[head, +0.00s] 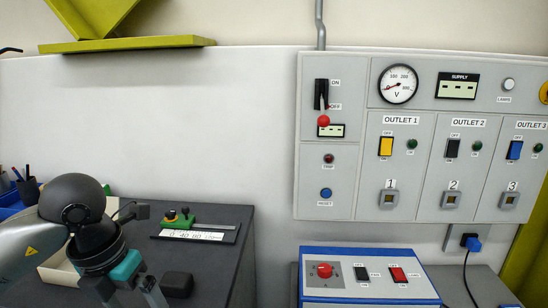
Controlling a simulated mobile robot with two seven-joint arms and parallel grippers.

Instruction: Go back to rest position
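My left arm comes in from the lower left. Its wrist has a teal band, and part of my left gripper (150,288) shows below it, in front of the dark desk. The bottom edge of the picture cuts the gripper off, so I cannot tell whether it is open or shut. I see nothing held in the part that shows. My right gripper is not in view.
A dark desk (222,258) carries a small green device (200,230) and a black block (176,284). A pen holder (28,190) is at far left. A grey outlet panel (345,165) hangs on the wall above a blue-and-white switch box (365,255).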

